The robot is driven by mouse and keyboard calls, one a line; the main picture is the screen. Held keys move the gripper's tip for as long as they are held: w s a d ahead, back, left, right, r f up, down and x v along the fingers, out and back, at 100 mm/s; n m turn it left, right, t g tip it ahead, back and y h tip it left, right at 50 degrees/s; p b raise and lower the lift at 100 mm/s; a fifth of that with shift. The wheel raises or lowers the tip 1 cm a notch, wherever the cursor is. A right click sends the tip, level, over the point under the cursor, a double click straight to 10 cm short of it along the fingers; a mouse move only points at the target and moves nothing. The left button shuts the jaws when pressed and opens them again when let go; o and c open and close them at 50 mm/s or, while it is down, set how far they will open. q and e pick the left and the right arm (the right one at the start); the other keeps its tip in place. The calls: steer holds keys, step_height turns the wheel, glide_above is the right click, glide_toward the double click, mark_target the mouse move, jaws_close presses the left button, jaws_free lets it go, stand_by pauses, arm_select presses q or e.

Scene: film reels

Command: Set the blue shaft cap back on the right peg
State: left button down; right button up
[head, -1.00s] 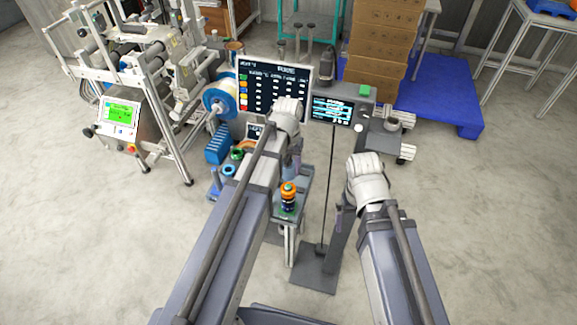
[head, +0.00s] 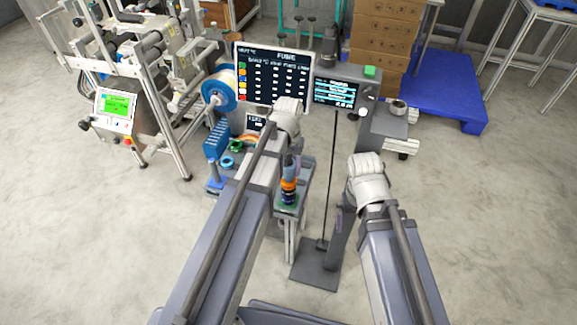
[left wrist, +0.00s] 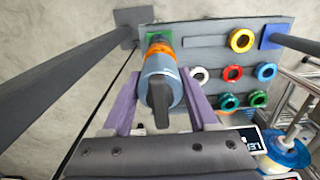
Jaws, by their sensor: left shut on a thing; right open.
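My left gripper (left wrist: 155,108) is shut on the blue shaft cap (left wrist: 153,68), which has a dark handle facing the camera. The cap lines up with the orange reel (left wrist: 160,42) on the right peg, in front of it in the left wrist view. In the head view the orange reel (head: 289,184) sits just below my left gripper (head: 289,160). I cannot tell whether the cap touches the stack, and the peg itself is hidden. My right gripper (head: 338,222) hangs down to the right, open and empty, beside a thin stand.
The grey bench top (left wrist: 200,38) holds several coloured reels, including a yellow reel (left wrist: 241,40) and a red reel (left wrist: 232,73). A slim stand base (head: 318,272) is on the floor.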

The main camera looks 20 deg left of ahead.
mark_target(288, 157)
arm_select(q)
steer(key=shift+f, duration=0.1)
stand_by(0.3)
steer(key=shift+f+b, duration=0.6)
steer(key=shift+b, duration=0.15)
steer(key=shift+f, duration=0.25)
steer(key=shift+c, duration=0.5)
jaws_free()
steer(key=shift+r, duration=0.1)
step_height(288, 157, up, 8)
steer(key=p, duration=0.7)
